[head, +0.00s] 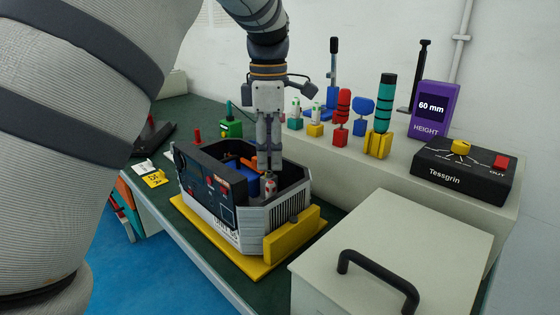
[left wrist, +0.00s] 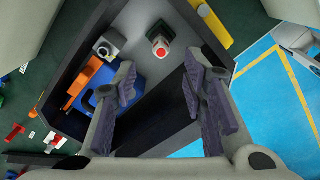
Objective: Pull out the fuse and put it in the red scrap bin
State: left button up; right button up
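The fuse appears to be the small white piece with a red top (head: 270,187), standing upright inside the open grey housing (head: 248,220). In the left wrist view, its red top (left wrist: 161,51) shows beyond the fingertips. My left gripper (head: 268,172) points down into the housing, just above this piece. In the left wrist view my left gripper (left wrist: 160,72) has its fingers apart with nothing between them. I cannot make out a red scrap bin in either view. My right gripper is not in view.
Inside the housing are a blue block (left wrist: 125,88) and an orange lever (left wrist: 83,80). The housing sits on a yellow base (head: 292,235). A pale box with a black handle (head: 378,262) stands front right. A shelf behind holds coloured tools and a black Tessgrin box (head: 463,172).

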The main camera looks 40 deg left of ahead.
aim_at(269, 182)
pick_arm(q)
notch_tip(269, 182, down, 10)
jog(key=shift+s+f, duration=0.1)
jog(key=shift+f, duration=0.05)
grip_shut()
dwell(0.3)
